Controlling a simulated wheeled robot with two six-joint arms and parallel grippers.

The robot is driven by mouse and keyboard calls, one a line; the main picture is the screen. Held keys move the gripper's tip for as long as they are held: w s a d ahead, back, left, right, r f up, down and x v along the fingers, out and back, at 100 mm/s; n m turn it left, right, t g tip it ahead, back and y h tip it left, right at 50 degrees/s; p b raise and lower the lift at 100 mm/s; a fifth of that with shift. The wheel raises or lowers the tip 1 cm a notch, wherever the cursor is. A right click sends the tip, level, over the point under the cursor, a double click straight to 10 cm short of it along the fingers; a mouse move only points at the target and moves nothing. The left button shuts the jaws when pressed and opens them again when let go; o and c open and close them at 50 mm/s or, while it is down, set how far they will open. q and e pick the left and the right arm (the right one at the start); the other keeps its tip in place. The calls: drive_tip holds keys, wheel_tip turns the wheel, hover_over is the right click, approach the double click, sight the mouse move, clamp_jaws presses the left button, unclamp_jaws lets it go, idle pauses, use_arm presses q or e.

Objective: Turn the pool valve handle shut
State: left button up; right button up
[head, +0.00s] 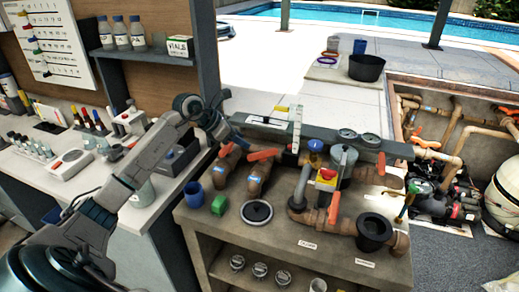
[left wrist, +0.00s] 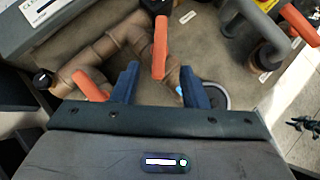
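Several orange valve handles sit on brown pipes on the bench; the frames do not mark which one the task means. One handle (head: 226,149) is at the left, another handle (head: 263,154) just right of it, and a third handle (head: 333,207) by a red and yellow part. My left gripper (head: 232,135) is above the left pipes. In the left wrist view its two blue fingers (left wrist: 160,76) are apart, with one orange handle (left wrist: 160,47) ahead of the gap between them. Another handle (left wrist: 90,85) lies left of the left finger. Contact cannot be told. My right gripper is out of view.
A side counter (head: 145,195) with bottles stands left. A pump pit (head: 450,150) lies right.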

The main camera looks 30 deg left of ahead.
sight(262, 152)
use_arm(q)
drive_tip(key=p+x, duration=0.3)
drive_tip(key=x, duration=0.5)
drive_tip(key=shift+r, duration=0.15)
drive_tip(key=shift+p+x, duration=0.35)
drive_tip(key=shift+x, duration=0.65)
drive_tip(key=shift+a, duration=0.1)
drive_tip(key=shift+s, duration=0.1)
clamp_jaws()
